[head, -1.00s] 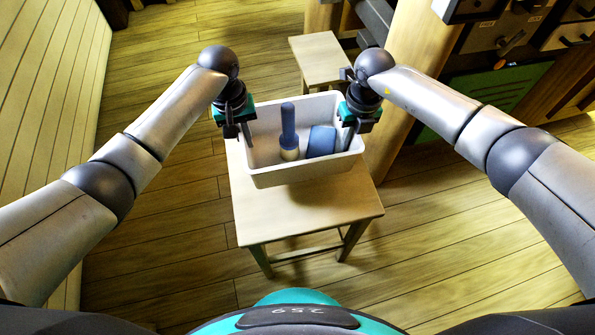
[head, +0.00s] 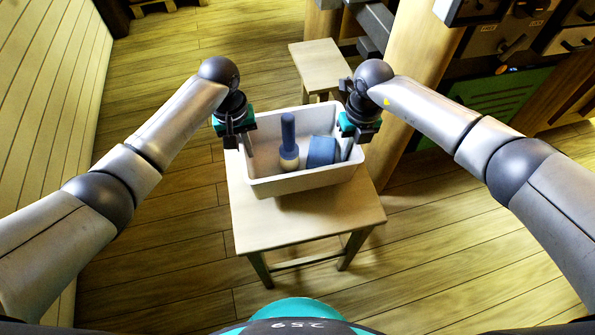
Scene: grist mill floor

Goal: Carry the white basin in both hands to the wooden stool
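The white basin (head: 300,184) is an open rectangular tub over the near wooden stool (head: 310,220), toward the back of its top. I cannot tell whether its bottom touches the stool. A blue-handled item with a pale base (head: 289,145) stands in it, beside a blue block-like item (head: 321,151). My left gripper (head: 245,142) is at the basin's left wall and my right gripper (head: 348,148) is at its right wall. Each appears closed on the rim, one finger inside; the outer fingers are mostly hidden.
A second, smaller-looking wooden stool (head: 320,65) stands behind, with a clear top. A thick wooden post (head: 415,75) and a cabinet with a green panel (head: 498,100) stand to the right. Plank floor (head: 165,240) is free to the left and in front.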

